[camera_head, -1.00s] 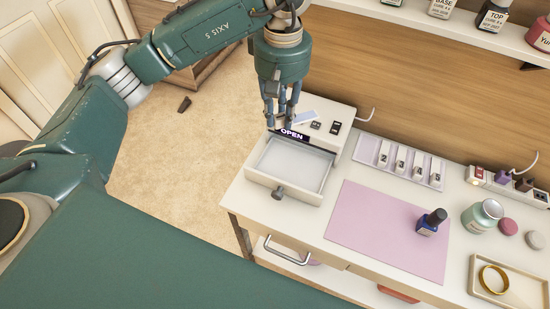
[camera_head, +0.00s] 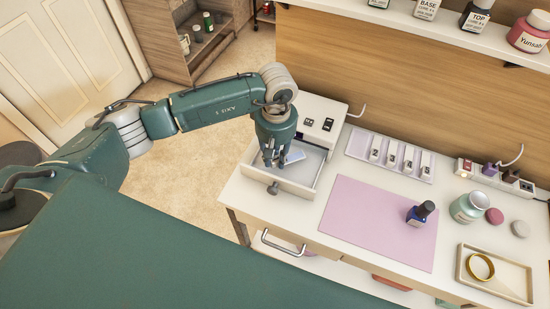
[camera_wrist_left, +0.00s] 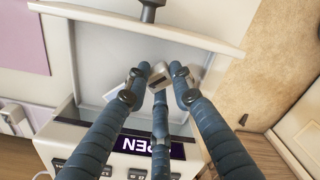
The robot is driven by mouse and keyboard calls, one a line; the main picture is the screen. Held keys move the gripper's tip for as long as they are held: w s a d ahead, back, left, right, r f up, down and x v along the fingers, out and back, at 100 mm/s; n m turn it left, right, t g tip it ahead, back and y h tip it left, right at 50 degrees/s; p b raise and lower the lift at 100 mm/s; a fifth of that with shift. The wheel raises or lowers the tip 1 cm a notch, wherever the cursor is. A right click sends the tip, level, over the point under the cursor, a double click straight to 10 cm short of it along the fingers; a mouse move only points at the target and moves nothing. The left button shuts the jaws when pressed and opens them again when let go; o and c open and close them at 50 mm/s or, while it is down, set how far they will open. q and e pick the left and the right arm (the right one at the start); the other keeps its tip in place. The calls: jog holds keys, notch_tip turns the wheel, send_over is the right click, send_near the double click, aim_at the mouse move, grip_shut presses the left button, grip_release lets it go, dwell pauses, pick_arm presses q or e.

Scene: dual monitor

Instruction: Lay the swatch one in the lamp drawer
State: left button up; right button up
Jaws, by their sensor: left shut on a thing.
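The lamp drawer (camera_head: 300,189) is pulled out from the white lamp (camera_head: 321,118) at the back left of the desk; its pale floor shows. My left gripper (camera_head: 276,160) points down over the drawer. In the left wrist view the fingertips (camera_wrist_left: 160,80) close around the swatch, above the drawer floor, with the drawer front (camera_wrist_left: 135,25) at the top. The fingers hide part of the swatch, and I cannot read its number. My right gripper is out of view.
A rack (camera_head: 391,157) with several numbered swatches lies right of the lamp. Jars, a power strip and a tray (camera_head: 498,280) with a gold ring are at the right. A shelf runs above.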

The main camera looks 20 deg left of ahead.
pick_arm(q)
jog(key=shift+f, duration=0.8)
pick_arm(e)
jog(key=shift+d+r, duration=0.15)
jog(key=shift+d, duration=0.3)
pick_arm(q)
jog(key=shift+f, duration=0.1)
jog(key=o, duration=0.4)
jog(key=shift+f, duration=0.1)
jog(key=o, duration=0.5)
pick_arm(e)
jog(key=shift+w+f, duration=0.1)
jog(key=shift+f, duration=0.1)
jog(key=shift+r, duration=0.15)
